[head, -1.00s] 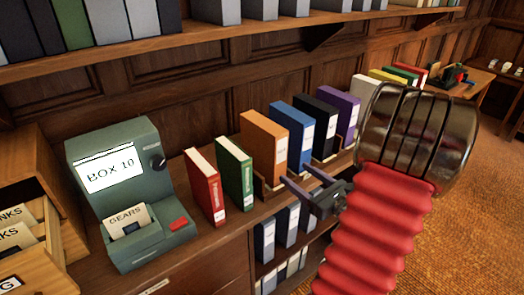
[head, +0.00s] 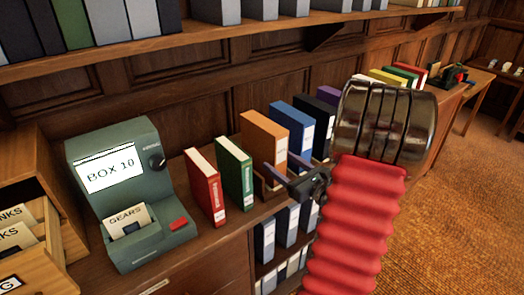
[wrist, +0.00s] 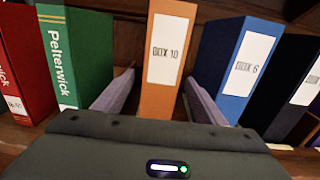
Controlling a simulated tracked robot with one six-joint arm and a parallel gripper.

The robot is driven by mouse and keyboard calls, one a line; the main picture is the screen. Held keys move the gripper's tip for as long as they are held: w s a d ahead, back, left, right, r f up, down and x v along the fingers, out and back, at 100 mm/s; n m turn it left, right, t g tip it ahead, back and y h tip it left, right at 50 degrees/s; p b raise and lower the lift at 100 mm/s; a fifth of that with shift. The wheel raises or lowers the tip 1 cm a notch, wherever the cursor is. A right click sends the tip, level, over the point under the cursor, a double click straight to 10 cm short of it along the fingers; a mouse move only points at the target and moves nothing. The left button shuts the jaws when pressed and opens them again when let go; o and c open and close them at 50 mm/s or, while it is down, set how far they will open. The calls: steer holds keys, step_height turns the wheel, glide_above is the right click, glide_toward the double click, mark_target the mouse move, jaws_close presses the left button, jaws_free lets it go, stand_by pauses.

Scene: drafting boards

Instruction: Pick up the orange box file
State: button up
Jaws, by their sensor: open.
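The orange box file (head: 262,138) stands upright on the wooden counter, between a green book and a blue box file. In the wrist view its spine (wrist: 160,99) faces me, with a white label reading "BOX 10". My gripper (head: 277,168) is at the front of the orange file. In the wrist view the open fingers of my gripper (wrist: 158,78) lie one on each side of the spine, with visible gaps. The file's lower front is partly hidden by the gripper.
The green book (head: 234,172) and red book (head: 204,186) stand left; the blue file (head: 291,130), labelled "BOX 6", stands close right. A green machine (head: 130,195) displays "BOX 10". A loaded shelf (head: 190,43) hangs above.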

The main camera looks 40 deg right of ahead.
mark_target(263, 149)
steer(key=shift+w, duration=0.4)
steer(key=shift+w, duration=0.1)
steer(key=shift+w+d, duration=0.15)
steer(key=shift+w, duration=1.1)
steer(key=shift+w+d, duration=0.1)
steer(key=shift+w, duration=1.15)
steer(key=shift+c, duration=0.4)
steer(key=shift+r, duration=0.15)
jaws_close()
